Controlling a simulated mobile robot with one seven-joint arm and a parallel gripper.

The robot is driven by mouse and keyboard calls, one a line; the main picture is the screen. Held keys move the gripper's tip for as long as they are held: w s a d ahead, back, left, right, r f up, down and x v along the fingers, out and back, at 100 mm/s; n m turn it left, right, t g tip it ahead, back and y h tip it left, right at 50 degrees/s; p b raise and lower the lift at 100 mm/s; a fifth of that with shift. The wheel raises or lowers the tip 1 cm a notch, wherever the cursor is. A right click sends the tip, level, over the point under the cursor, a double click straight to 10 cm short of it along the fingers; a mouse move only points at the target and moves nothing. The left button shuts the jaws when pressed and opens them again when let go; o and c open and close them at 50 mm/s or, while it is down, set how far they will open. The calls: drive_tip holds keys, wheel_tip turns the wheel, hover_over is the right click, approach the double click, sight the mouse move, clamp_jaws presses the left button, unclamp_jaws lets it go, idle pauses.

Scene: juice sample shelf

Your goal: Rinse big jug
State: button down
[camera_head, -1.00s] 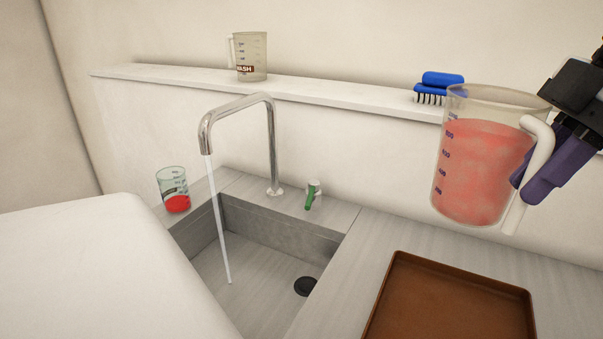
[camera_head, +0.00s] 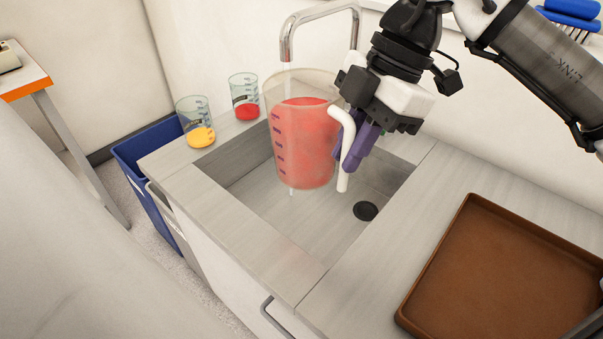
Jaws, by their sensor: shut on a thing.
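The big jug (camera_head: 303,150) is clear with purple graduation marks and a white handle, and holds a red-pink liquid. My gripper (camera_head: 352,150) is shut on the jug's handle and holds the jug upright over the sink (camera_head: 240,205). The metal tap (camera_head: 318,14) stands behind the jug. Its water stream (camera_head: 288,66) shows just above the jug's rim, and a thin trickle shows below the jug's base. Whether the water goes into the jug or passes behind it, I cannot tell. The tap's lever is hidden behind my arm.
Two small beakers stand left of the sink, one with red liquid (camera_head: 244,98) and one with orange liquid (camera_head: 196,124). A brown tray (camera_head: 500,270) lies on the right counter. Blue brushes (camera_head: 572,14) sit on the back shelf. A blue bin (camera_head: 140,150) stands at the left.

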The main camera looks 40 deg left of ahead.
sight(315, 163)
drive_tip(key=s+a+f+n, duration=0.1)
drive_tip(key=s+a+f, duration=0.1)
drive_tip(key=s+f, duration=0.1)
drive_tip(key=s+a+f+n, duration=0.1)
drive_tip(key=s+f, duration=0.1)
drive_tip(key=shift+a+f+n+h, duration=0.15)
drive_tip(key=shift+f+n+h, duration=0.1)
drive_tip(key=shift+n+h, duration=0.05)
drive_tip(key=shift+w+a+p, duration=0.15)
drive_tip(key=shift+w+a, duration=0.15)
drive_tip(key=shift+w, duration=0.45)
drive_tip(key=shift+w+a+p, duration=0.15)
drive_tip(key=shift+w+a, duration=0.15)
drive_tip(key=shift+w, duration=0.5)
drive_tip(key=shift+w+a+p, duration=0.15)
drive_tip(key=shift+w+a, duration=0.15)
drive_tip(key=shift+w, duration=0.55)
drive_tip(key=w+a+p, duration=0.2)
drive_tip(key=w+a, duration=0.2)
drive_tip(key=w, duration=0.5)
drive_tip(key=shift+w, duration=0.25)
idle(3.5)
